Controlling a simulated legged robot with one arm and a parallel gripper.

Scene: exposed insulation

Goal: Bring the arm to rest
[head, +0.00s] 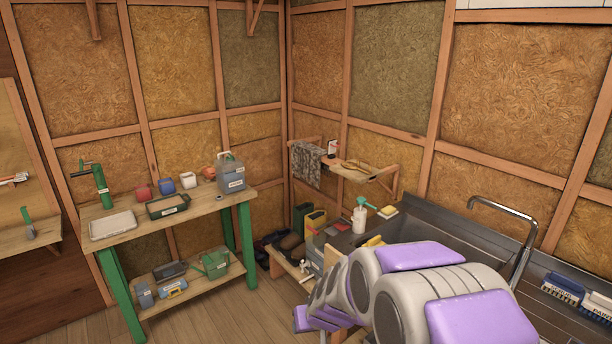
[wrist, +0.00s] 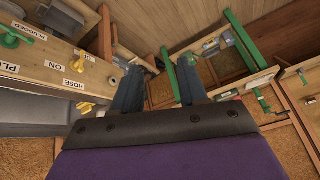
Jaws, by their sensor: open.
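My arm (head: 440,295), grey with purple pads, reaches in from the lower right in the head view, in front of the metal sink. Its far end recedes toward the low wooden stand, and my gripper cannot be made out there. In the wrist view my gripper (wrist: 159,72) shows two dark blue fingers standing apart, with nothing held between them. The picture there is strongly tilted. A board with labels, green and yellow taps lies to the left of the fingers, and a green-legged bench to the right.
The wooden workbench (head: 133,231) with green legs stands at left, bearing a grey jug (head: 231,177) and several containers. A wall shelf (head: 352,172) hangs in the corner. The metal sink (head: 455,235) with its curved tap (head: 525,240) runs along the right. Some floor (head: 250,305) is clear.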

